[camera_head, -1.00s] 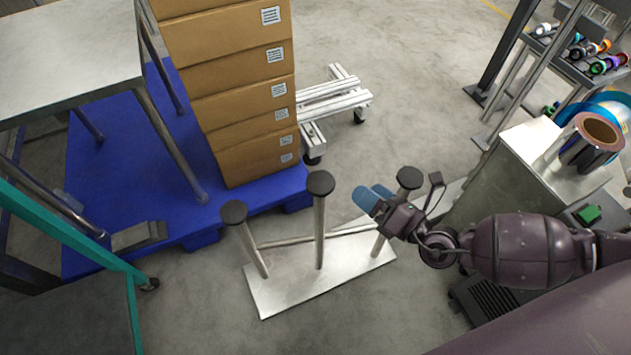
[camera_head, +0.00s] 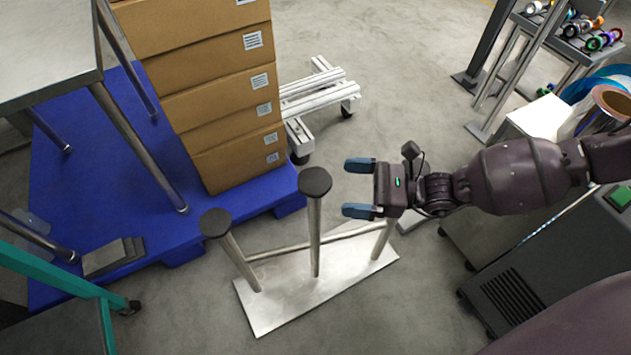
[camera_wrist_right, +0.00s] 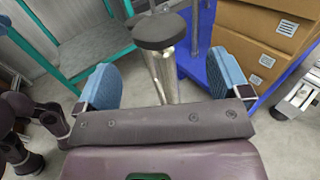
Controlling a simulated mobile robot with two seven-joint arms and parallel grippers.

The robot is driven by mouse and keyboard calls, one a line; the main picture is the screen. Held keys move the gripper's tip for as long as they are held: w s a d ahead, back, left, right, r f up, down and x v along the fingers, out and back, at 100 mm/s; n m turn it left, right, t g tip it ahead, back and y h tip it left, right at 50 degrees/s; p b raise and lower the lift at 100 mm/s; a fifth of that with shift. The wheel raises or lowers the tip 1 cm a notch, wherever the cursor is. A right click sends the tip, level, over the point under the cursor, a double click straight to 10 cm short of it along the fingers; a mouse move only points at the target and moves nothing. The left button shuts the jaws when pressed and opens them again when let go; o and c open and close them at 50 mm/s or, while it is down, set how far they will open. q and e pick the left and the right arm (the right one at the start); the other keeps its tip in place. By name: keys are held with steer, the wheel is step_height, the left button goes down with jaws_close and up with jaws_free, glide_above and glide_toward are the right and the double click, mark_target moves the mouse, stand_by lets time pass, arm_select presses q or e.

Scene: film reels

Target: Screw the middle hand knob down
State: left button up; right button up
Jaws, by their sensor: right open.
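The middle hand knob (camera_head: 315,181) is a dark round cap on top of an upright metal post (camera_head: 314,240), standing on a flat metal plate (camera_head: 270,315). A second dark knob (camera_head: 215,223) tops a tilted-looking post to its left. A third post (camera_head: 382,240) stands at the right, its top hidden behind my right gripper. My right gripper (camera_head: 359,188) is open and empty, with blue fingertips pointing left toward the middle knob, apart from it. In the right wrist view a dark knob (camera_wrist_right: 160,31) on its post shows ahead, between and beyond the open fingers. My left gripper is not in view.
A blue pallet (camera_head: 90,210) with stacked cardboard boxes (camera_head: 225,120) stands behind and left. A metal table (camera_head: 50,50) is at the upper left and a teal frame (camera_head: 60,270) at the lower left. A grey cabinet (camera_head: 540,270) is at the right.

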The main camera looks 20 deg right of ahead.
mark_target(316, 184)
steer(key=x, duration=0.6)
steer(key=shift+a+b, duration=0.2)
steer(key=shift+b, duration=0.2)
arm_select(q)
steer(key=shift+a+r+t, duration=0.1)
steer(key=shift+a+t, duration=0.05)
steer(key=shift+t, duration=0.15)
arm_select(e)
steer(key=shift+w+a, duration=0.3)
steer(key=shift+a, duration=0.05)
steer(key=c, duration=0.9)
